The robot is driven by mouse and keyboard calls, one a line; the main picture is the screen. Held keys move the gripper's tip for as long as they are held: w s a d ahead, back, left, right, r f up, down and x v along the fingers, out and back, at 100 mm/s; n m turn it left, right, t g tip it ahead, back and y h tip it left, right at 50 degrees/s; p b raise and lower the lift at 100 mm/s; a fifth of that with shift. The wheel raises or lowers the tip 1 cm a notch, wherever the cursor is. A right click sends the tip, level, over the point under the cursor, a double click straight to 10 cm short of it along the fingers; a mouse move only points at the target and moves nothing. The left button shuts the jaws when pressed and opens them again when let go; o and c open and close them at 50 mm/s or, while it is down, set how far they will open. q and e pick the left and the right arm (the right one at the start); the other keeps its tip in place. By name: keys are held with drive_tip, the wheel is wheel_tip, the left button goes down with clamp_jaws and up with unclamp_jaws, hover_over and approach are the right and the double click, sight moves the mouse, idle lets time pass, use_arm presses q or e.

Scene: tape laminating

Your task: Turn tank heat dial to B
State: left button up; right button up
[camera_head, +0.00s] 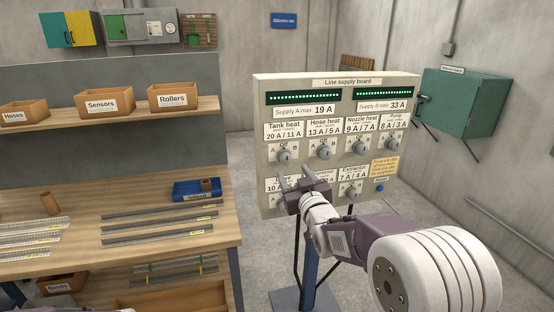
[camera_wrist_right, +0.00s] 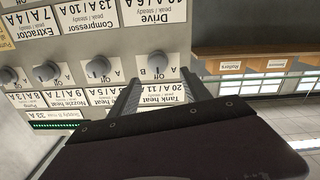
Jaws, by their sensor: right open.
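The tank heat dial (camera_head: 285,156) is a grey round knob under the "Tank heat 20 A / 11 A" label at the upper left of the line supply board (camera_head: 262,180). It has A, Off and B marks; I cannot tell which mark it points to. My right gripper (camera_head: 295,178) is open and empty, in front of the board just below the dial. In the right wrist view, which is upside down, the tank heat dial (camera_wrist_right: 158,62) shows between the two spread fingers, apart from them. My left gripper is not in view.
The hose heat dial (camera_head: 323,151) and several other dials sit close by; my right arm hides part of the lower row. A workbench (camera_head: 150,246) with strips and a blue tray (camera_head: 197,190) stands left. A green cabinet (camera_head: 462,102) hangs on the right wall.

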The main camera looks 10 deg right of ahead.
sight(287, 160)
drive_tip(key=w+p, duration=0.1)
drive_tip(key=w, duration=0.2)
drive_tip(key=w+p, duration=0.1)
drive_tip(key=w, duration=0.2)
drive_tip(key=shift+w+d+r, duration=0.1)
drive_tip(key=shift+w+d, duration=0.1)
drive_tip(key=shift+w, duration=0.4)
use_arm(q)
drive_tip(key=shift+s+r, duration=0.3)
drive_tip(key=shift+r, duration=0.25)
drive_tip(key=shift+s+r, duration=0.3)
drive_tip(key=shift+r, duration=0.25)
use_arm(e)
drive_tip(key=shift+w, duration=0.2)
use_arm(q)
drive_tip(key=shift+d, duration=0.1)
use_arm(e)
clamp_jaws()
